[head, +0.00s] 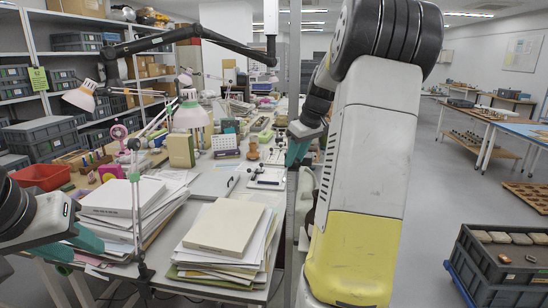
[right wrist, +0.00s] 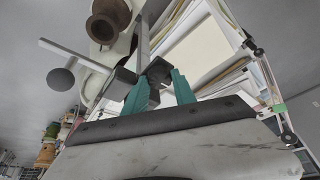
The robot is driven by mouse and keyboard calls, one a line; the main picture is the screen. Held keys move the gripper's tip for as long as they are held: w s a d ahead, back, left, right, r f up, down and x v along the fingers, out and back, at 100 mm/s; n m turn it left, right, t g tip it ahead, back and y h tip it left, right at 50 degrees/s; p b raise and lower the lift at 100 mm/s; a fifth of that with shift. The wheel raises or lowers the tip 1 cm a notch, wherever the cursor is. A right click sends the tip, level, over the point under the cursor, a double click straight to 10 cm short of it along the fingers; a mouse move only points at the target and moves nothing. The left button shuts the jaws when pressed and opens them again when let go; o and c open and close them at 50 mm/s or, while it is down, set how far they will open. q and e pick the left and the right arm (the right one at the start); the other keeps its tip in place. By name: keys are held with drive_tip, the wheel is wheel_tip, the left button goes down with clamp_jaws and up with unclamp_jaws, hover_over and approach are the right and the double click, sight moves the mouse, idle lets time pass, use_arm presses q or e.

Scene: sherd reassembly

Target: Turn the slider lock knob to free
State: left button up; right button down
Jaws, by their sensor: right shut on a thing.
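In the right wrist view, a dark round knob (right wrist: 158,70) sits between the teal fingertips of my right gripper (right wrist: 160,84), which is shut on it. It is beside a grey metal post (right wrist: 143,40) with a dark block (right wrist: 122,80) on it. I cannot read the knob's turn angle. In the head view, my right gripper (head: 298,150) is at the tall vertical post (head: 294,60), and its arm hides much of the slider and knob. My left gripper (head: 72,244) is at the lower left, its teal fingers apart and empty, beside a paper stack.
A grey rod with a dark ball (right wrist: 62,80) and a brown pot (right wrist: 110,22) are close to the right gripper. Paper stacks (head: 225,228), lamps (head: 190,114) and a thin stand (head: 137,210) crowd the bench. A dark crate (head: 500,270) stands at the lower right.

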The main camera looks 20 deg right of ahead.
idle(0.4)
drive_tip(key=c, duration=1)
unclamp_jaws()
drive_tip(key=shift+r, duration=0.15)
